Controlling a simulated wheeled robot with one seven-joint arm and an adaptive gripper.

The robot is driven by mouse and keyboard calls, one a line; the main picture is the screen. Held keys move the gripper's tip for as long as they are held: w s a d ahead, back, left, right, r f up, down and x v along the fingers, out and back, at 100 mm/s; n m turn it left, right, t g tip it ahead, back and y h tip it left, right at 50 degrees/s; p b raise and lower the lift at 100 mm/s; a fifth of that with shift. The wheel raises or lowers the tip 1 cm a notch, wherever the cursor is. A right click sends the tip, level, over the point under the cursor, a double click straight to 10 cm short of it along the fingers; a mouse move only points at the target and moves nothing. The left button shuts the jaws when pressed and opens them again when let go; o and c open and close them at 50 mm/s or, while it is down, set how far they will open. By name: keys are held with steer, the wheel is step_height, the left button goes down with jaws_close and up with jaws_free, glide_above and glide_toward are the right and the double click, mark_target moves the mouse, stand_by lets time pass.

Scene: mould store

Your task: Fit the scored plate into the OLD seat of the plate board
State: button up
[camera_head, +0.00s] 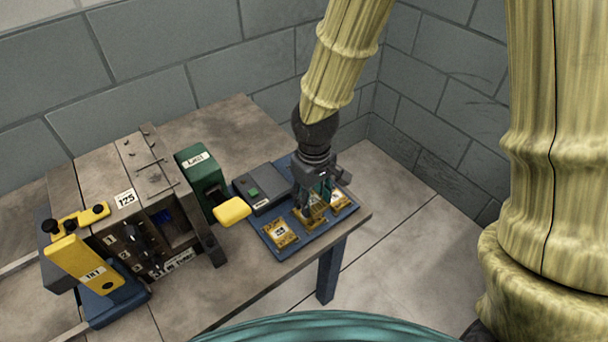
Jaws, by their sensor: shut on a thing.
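The plate board (258,228) is a flat blue board at the right end of the bench. Brass-coloured pieces show on it: one at the front left (280,234) and one at the far right (340,199). My gripper (315,205) points down over the board between these two. It is shut on a brass-coloured plate (314,217), low at the board's middle. The fingers hide part of this plate, and I cannot tell whether it touches the board. The scoring and the OLD label are too small to read.
A dark grey box with a green button (262,187) stands at the board's back left. Left of it are a green block (199,172), a yellow handle (233,211) and a mould machine marked 125 (125,198). A yellow TILT lever (80,265) is at far left. Block walls stand behind.

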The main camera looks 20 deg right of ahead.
steer(key=w+d, duration=0.1)
steer(key=w, duration=0.4)
steer(key=w+f+p, duration=0.1)
steer(key=w, duration=0.4)
steer(key=w+d, duration=0.1)
steer(key=w, duration=0.4)
steer(key=shift+w+d+f+p, duration=0.1)
steer(key=shift+d+f+p, duration=0.1)
steer(key=shift+d+p, duration=0.15)
steer(key=shift+w+d+f, duration=0.1)
steer(key=shift+w+f, duration=0.05)
steer(key=shift+f, duration=1.6)
steer(key=shift+f, duration=0.25)
steer(key=o, duration=1.4)
steer(key=shift+c, duration=0.2)
step_height(320, 180, up, 12)
steer(key=shift+r, duration=0.25)
